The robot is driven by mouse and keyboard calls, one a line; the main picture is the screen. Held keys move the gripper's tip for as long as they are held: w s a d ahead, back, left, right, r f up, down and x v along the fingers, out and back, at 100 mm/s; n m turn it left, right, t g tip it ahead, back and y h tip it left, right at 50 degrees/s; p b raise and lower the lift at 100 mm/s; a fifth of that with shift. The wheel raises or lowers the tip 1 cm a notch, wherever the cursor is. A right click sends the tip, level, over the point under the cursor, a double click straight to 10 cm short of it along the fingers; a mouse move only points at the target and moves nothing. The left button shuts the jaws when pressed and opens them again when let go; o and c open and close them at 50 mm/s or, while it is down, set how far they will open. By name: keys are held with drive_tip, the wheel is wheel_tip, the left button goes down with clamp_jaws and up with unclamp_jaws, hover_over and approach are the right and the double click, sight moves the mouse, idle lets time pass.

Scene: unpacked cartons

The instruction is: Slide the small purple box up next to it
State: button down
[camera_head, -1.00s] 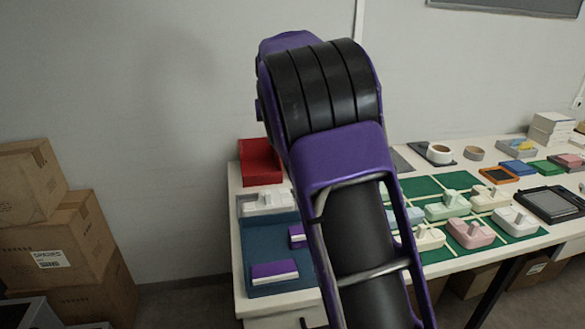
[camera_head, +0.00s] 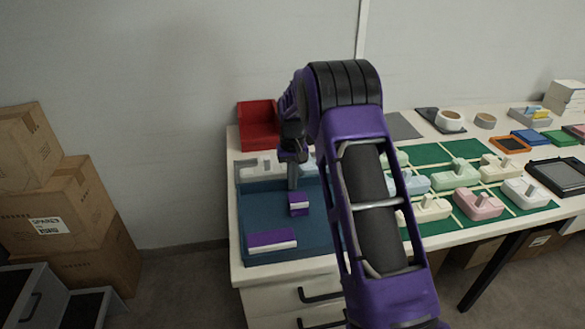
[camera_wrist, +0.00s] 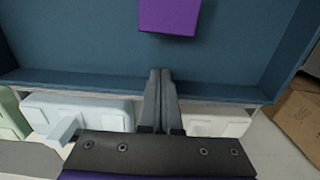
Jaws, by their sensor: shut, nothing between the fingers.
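The small purple box (camera_head: 299,205) with a pale side stands in a blue tray (camera_head: 317,240), near the tray's middle. A longer purple box (camera_head: 271,239) with a white side lies nearer the front left of the tray, a gap apart from the small one. My gripper (camera_head: 292,187) points down over the back part of the tray, just behind the small box. In the wrist view, the shut, empty fingertips (camera_wrist: 161,74) are at the tray's wall, and a purple box (camera_wrist: 169,14), likely the small one, lies beyond them, apart. I cannot tell the exact fingertip height.
A red bin (camera_head: 258,126) stands behind the tray, with white pieces (camera_head: 254,167) between. Right of my arm, several pastel blocks (camera_head: 478,204) sit on green mats (camera_head: 520,192). Cartons (camera_head: 65,235) are stacked on the floor at left. The tray's front right looks clear.

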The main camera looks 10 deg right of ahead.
sight(298, 204)
drive_tip(key=shift+s+r, duration=0.2)
drive_tip(key=shift+s, duration=1.75)
